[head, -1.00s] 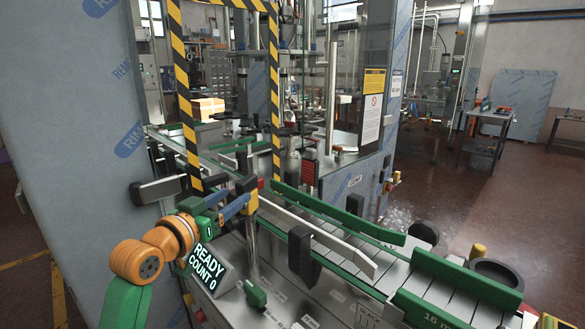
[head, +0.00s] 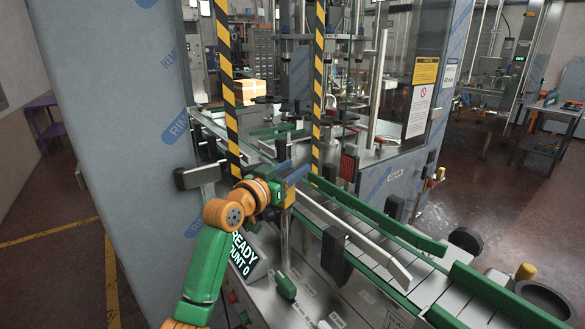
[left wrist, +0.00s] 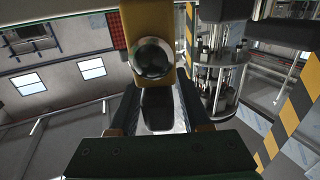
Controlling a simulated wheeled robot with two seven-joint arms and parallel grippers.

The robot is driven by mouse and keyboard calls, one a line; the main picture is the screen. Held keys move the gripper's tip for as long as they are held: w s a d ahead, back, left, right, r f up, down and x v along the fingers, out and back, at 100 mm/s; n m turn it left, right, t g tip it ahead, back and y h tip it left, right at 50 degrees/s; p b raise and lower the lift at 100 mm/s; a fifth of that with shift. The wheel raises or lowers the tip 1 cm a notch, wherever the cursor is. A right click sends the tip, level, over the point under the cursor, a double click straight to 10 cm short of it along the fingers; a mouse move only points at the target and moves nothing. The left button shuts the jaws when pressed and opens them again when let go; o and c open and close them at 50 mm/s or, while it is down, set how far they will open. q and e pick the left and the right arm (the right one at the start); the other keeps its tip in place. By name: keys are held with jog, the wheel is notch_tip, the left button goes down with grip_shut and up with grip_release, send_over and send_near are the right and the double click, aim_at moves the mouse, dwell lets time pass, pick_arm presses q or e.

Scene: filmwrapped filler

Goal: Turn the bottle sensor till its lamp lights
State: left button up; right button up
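The bottle sensor (head: 290,197) is a small yellow block on a post beside the conveyor, partly behind my left gripper in the head view. In the left wrist view the yellow sensor (left wrist: 129,25) shows a round, dark, glassy face towards the camera. My left gripper (head: 293,178) is at the sensor. In the left wrist view its two fingers (left wrist: 158,88) stand apart, below and to either side of the sensor. I cannot tell whether they touch it. I see no lit lamp on the sensor. My right gripper is not in view.
A display (head: 243,256) below my left wrist reads READY, COUNT 0. The conveyor (head: 372,243) with green and metal rails runs down to the right. A red gridded block (head: 348,166) stands across it. Yellow-black striped posts (head: 228,90) rise behind my gripper.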

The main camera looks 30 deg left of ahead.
pick_arm(q)
grip_shut()
jog(key=m+h+b, duration=0.2)
jog(key=h+b, duration=0.1)
jog(key=shift+d+f, duration=0.15)
jog(key=shift+f, duration=0.15)
jog(key=shift+s+d+m+g+h+b, duration=0.15)
jog(key=shift+m+g+h+b, duration=0.15)
jog(key=shift+m+h+b, duration=0.35)
jog(key=shift+d+r+m+g+h, duration=0.2)
jog(key=shift+m+h, duration=0.1)
jog(key=shift+h, duration=0.25)
jog(key=shift+d+r+m+g+h, duration=0.1)
jog(key=shift+m+g+h, duration=0.15)
jog(key=shift+h, duration=0.25)
jog(key=shift+o, duration=1.5)
grip_release()
